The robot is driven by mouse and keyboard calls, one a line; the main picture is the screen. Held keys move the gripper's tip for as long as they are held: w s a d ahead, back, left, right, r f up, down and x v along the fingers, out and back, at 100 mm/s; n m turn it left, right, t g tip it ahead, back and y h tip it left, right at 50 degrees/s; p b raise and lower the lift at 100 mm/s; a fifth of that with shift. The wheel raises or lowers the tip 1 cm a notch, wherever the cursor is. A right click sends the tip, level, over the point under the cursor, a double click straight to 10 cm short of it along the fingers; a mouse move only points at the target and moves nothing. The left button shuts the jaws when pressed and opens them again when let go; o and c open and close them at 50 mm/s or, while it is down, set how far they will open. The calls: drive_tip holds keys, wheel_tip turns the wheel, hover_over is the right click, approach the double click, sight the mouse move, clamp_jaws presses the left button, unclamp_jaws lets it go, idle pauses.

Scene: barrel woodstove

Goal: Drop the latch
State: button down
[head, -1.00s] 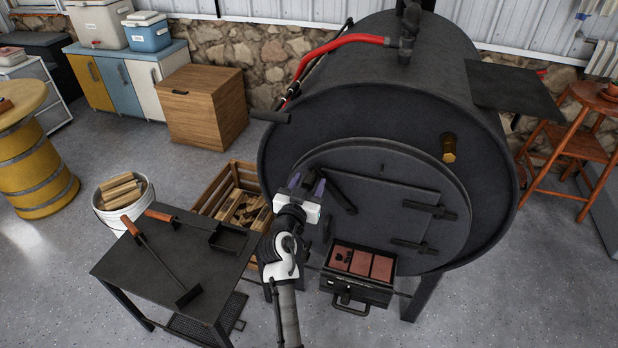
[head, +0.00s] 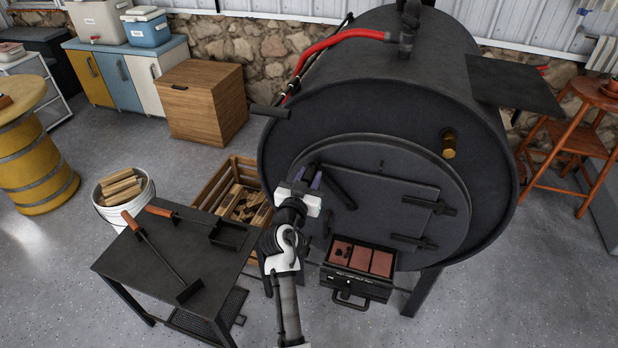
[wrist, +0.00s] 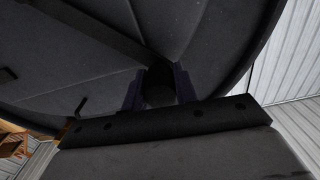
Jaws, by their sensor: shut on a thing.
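The barrel stove's round front carries a dark, flat door (head: 385,205) with two hinge straps on its right side. The latch (head: 342,194) is a dark bar at the door's left side, slanting from upper left to lower right. My gripper (head: 309,179) is at the latch's upper left end, with its fingers closed around it. In the wrist view, my gripper (wrist: 158,92) has its two purplish fingers on either side of a dark bar end, the latch (wrist: 157,75). The exact contact is dark and hard to make out.
A black box with reddish panels (head: 362,258) sits below the door. A black metal table (head: 130,262) with long-handled tools stands left of my arm. A wooden crate (head: 240,171) and a white bucket of firewood (head: 124,207) are behind it.

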drive_tip(key=shift+w+a+f+n+b, duration=0.15)
drive_tip(key=shift+a+f+n+b, duration=0.3)
drive_tip(key=shift+f+b, duration=0.35)
drive_tip(key=w+a+f+n+b, duration=0.1)
drive_tip(key=a+f+n+b, duration=0.3)
drive_tip(key=f+n+b, duration=0.4)
drive_tip(key=shift+w+a+f+n+b, duration=0.15)
drive_tip(key=shift+f+n+b, duration=0.2)
drive_tip(key=shift+f+b, duration=1)
drive_tip(key=shift+f, duration=0.25)
drive_tip(key=c, duration=1.1)
unclamp_jaws()
drive_tip(key=b+v, duration=0.2)
drive_tip(key=v, duration=1.2)
drive_tip(key=shift+r, duration=0.15)
